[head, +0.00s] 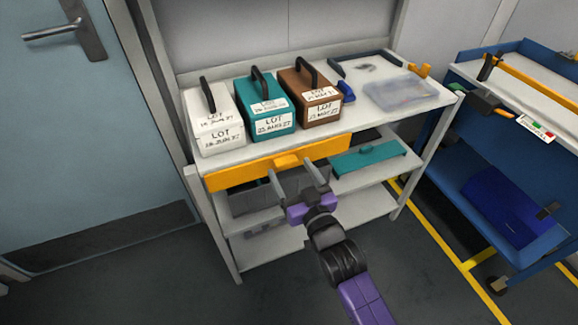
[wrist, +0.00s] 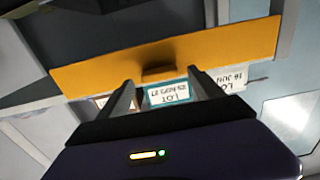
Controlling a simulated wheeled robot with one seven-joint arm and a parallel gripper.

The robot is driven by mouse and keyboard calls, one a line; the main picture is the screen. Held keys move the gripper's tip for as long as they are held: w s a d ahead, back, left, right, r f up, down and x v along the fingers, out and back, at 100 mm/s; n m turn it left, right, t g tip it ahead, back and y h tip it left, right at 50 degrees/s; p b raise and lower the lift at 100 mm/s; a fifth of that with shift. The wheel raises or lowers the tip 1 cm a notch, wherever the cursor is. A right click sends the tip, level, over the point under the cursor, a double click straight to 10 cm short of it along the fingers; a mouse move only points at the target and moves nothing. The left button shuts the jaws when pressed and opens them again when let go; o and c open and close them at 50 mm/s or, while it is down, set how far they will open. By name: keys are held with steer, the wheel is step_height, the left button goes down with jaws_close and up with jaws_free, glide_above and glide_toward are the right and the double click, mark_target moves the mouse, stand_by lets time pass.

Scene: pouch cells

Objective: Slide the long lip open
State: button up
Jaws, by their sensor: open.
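The long lip is a yellow-orange board (head: 235,176) along the left front of the shelf unit's top, with a small block handle (head: 287,160) at its middle. In the wrist view the lip (wrist: 90,76) runs across the upper part, and its handle (wrist: 157,73) lies between my fingertips. My gripper (head: 291,172) is open and empty, just in front of and below the handle; in the wrist view its fingers (wrist: 160,84) stand apart on either side of the handle. I cannot tell whether they touch the lip.
White, teal and brown lot boxes (head: 215,121) with black handles stand on the shelf top behind the lip. A clear tray (head: 400,92) lies to their right. A teal panel (head: 368,158) is at the right front, lower down. A blue cart (head: 440,140) stands at right; the floor (head: 130,290) at left is clear.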

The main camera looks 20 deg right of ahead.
steer(key=shift+s, duration=2.75)
steer(key=s+r+g+p, duration=0.1)
steer(key=s+r+p, duration=0.2)
steer(key=s, duration=0.9)
steer(key=s+r+g+p, duration=0.1)
steer(key=s+r+p, duration=0.2)
steer(key=s, duration=0.8)
steer(key=s+r+g+p, duration=0.1)
steer(key=s+r+p, duration=0.2)
steer(key=s, duration=0.9)
step_height(320, 180, up, 4)
steer(key=shift+s+d+f, duration=0.15)
steer(key=shift+s+f, duration=0.05)
steer(key=shift+s, duration=0.1)
